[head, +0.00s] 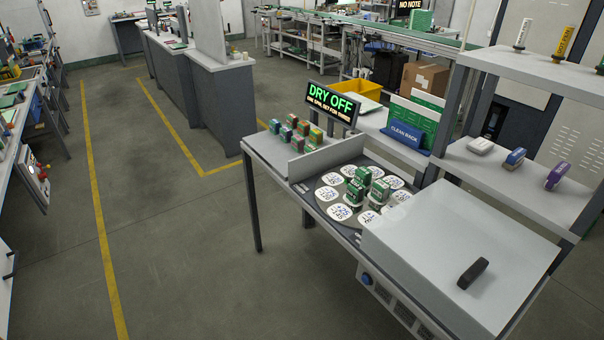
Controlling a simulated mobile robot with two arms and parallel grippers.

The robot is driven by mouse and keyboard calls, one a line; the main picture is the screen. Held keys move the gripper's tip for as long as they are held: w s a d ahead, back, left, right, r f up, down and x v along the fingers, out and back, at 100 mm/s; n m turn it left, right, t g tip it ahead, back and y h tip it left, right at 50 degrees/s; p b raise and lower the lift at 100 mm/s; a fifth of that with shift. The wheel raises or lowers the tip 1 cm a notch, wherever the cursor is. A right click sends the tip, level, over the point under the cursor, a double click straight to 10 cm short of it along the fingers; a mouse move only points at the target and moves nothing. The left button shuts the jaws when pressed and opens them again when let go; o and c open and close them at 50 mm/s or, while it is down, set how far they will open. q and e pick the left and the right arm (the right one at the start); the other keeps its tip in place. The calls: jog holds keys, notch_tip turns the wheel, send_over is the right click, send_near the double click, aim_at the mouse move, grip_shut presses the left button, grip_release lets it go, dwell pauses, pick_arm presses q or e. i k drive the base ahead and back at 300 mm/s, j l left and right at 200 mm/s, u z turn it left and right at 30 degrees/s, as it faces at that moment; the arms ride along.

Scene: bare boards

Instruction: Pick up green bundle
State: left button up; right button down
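Several green bundles stand close together on a dark round plate (338,226) set into the bench; one is at the front left (354,193) and another at the right (379,190). They look like small upright green blocks with pale parts, and they partly hide each other. Round white labels with numbers ring them on the plate. Neither of my grippers is in view.
A black "DRY OFF" sign (331,102) stands behind the plate. A large grey lidded box (455,255) with a black handle covers the bench's right side. A blue "CLEAN RACK" (406,134) and a shelf (500,170) stand behind. The floor at left is clear, with yellow lines.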

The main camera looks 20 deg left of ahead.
aim_at(362, 175)
jog(key=u, duration=0.2)
jog(key=j+z, duration=0.1)
jog(key=z, duration=0.3)
jog(key=i+j+z, duration=0.1)
jog(key=z, duration=0.35)
jog(key=j+z, duration=0.1)
jog(key=z, duration=0.3)
jog(key=j+z, duration=0.15)
jog(key=z, duration=0.3)
jog(key=j+z, duration=0.2)
jog(key=j, duration=0.25)
jog(key=k+j+z, duration=0.1)
jog(key=j+z, duration=0.15)
jog(key=j, duration=0.2)
jog(key=k+j+z, duration=0.2)
jog(key=j, duration=0.25)
jog(key=j+z, duration=0.2)
jog(key=j, duration=0.2)
jog(key=k+j+z, duration=0.25)
jog(key=j, duration=0.15)
jog(key=k+j+z, duration=0.2)
jog(key=j, duration=0.15)
